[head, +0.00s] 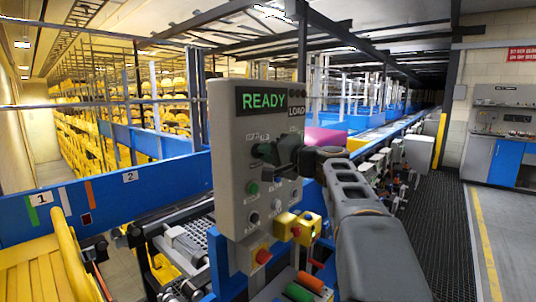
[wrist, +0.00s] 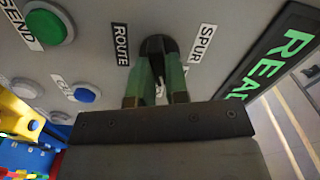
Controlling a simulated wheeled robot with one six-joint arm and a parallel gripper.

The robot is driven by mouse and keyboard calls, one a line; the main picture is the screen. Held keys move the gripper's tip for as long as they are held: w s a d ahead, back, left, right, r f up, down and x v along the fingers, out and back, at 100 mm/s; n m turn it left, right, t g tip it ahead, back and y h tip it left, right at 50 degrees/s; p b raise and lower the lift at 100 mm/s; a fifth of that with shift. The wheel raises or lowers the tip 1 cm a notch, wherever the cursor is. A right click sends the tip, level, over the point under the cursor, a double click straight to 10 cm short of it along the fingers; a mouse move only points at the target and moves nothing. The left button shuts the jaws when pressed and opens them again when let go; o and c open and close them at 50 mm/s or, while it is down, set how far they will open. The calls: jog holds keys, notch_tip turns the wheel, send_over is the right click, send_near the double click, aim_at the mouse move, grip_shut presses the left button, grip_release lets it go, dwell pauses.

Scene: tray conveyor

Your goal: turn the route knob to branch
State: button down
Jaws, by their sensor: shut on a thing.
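The route knob (wrist: 153,45) is a dark knob on the grey control panel (head: 229,180), between the labels ROUTE and SPUR in the wrist view. My gripper (wrist: 160,68) is shut on it, with one green finger on each side. The knob's pointer direction cannot be made out. No label reading branch is legible.
The panel has a lit READY screen (head: 265,102), a green SEND button (wrist: 47,24), a blue button (wrist: 84,95) and a yellow box with a red button (head: 295,230). A blue-sided conveyor (head: 105,192) runs behind. The dark floor mat (head: 440,225) at right is clear.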

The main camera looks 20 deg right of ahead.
jog(key=shift+m, duration=0.9)
jog(key=c, duration=1.1)
grip_release()
jog(key=b+v, duration=0.2)
jog(key=v, duration=1.1)
jog(key=shift+s+d+b, duration=0.2)
jog(key=shift+s+b, duration=0.2)
